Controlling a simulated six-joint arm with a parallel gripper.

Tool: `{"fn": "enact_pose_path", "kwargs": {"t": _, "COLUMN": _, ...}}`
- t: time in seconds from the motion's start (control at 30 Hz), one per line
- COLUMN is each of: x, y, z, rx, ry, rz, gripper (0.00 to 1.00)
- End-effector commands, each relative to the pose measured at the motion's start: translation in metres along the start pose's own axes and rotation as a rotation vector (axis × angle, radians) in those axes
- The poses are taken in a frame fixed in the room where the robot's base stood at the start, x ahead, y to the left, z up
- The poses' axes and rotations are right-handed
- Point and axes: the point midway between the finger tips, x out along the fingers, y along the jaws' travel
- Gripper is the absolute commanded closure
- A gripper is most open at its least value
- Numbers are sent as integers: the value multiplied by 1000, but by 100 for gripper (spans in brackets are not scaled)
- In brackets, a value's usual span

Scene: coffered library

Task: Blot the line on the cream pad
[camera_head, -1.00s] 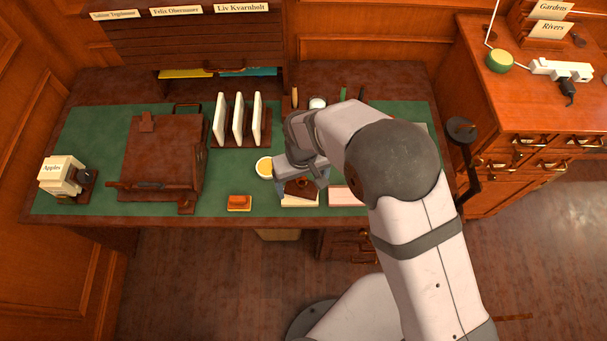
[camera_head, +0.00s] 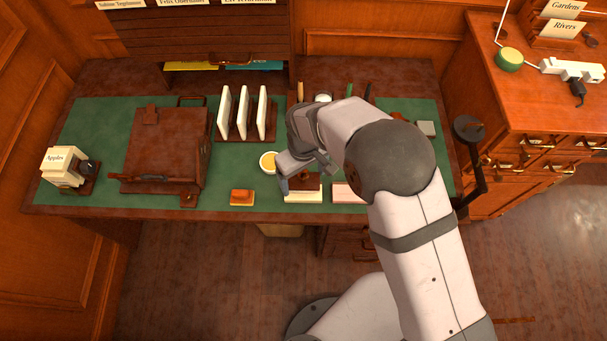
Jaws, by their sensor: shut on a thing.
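The cream pad (camera_head: 303,196) lies near the desk's front edge, below my gripper. A dark brown wooden blotter (camera_head: 307,183) with a knob is over the cream pad. My gripper (camera_head: 300,178) is shut on the blotter. The blotter appears to be on or just above the pad; I cannot tell if it touches. The line on the pad is hidden or too small to see. My wrist and forearm hide part of the desk to the right.
A pink pad (camera_head: 346,191) lies right of the cream one. A brown leather case (camera_head: 165,150) and a rack of upright white cards (camera_head: 243,115) stand farther off.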

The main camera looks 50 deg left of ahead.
Motion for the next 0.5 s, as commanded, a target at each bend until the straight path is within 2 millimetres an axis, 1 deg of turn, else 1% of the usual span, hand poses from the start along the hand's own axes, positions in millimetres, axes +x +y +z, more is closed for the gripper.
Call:
{"fn": "enact_pose_path", "kwargs": {"t": 0.03, "x": 7, "y": 0, "z": 0, "rx": 0, "ry": 0, "rz": 0, "gripper": 36}}
{"fn": "enact_pose_path", "kwargs": {"t": 0.2, "x": 20, "y": 0, "z": 0, "rx": 0, "ry": 1, "rz": 0, "gripper": 36}}
{"fn": "enact_pose_path", "kwargs": {"t": 0.5, "x": 40, "y": 0, "z": 0, "rx": 1, "ry": 1, "rz": 0, "gripper": 36}}
